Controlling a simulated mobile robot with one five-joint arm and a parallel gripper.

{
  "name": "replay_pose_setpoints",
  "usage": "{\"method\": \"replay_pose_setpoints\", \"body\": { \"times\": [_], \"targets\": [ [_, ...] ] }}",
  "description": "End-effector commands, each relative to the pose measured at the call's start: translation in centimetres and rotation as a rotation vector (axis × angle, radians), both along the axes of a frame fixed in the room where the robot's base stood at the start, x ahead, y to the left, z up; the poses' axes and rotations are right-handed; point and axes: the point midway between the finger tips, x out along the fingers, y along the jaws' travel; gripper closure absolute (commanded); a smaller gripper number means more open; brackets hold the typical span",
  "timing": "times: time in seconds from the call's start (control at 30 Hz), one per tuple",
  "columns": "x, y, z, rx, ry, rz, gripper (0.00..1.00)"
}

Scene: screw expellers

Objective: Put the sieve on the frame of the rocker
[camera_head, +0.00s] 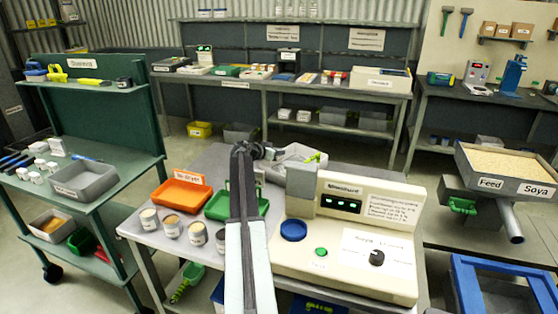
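My arm rises from the bottom middle over the small table, and my gripper (268,153) is at its far end, small and partly hidden by the arm. I cannot tell whether it is open or shut or holds anything. A blue rectangular frame (478,268) with a grey inside is at the bottom right, cut off by the picture edge. I cannot tell whether it is the sieve or part of the rocker. No other clear sieve or rocker shows. My gripper is well to the left of and beyond the blue frame.
The small table (146,229) holds a cream moisture meter (372,238), an orange tray (181,193), a green tray (222,207) and several cans. A feed hopper (475,180) stands at right. A green trolley (125,180) stands at left. Floor shows between trolley and table.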

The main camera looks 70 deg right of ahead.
Motion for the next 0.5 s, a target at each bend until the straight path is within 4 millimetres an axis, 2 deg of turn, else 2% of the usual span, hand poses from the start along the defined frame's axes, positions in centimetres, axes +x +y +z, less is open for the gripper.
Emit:
{"method": "replay_pose_setpoints", "body": {
  "times": [0.3,0.4,0.5],
  "targets": [
    [-0.02,-0.01,-0.3,-0.001,0.001,0.0,1.0],
    [-0.01,-0.01,-0.12,0.0,0.0,0.0,0.74],
    [-0.02,-0.01,-0.12,0.0,0.0,0.0,0.74]
  ]
}}
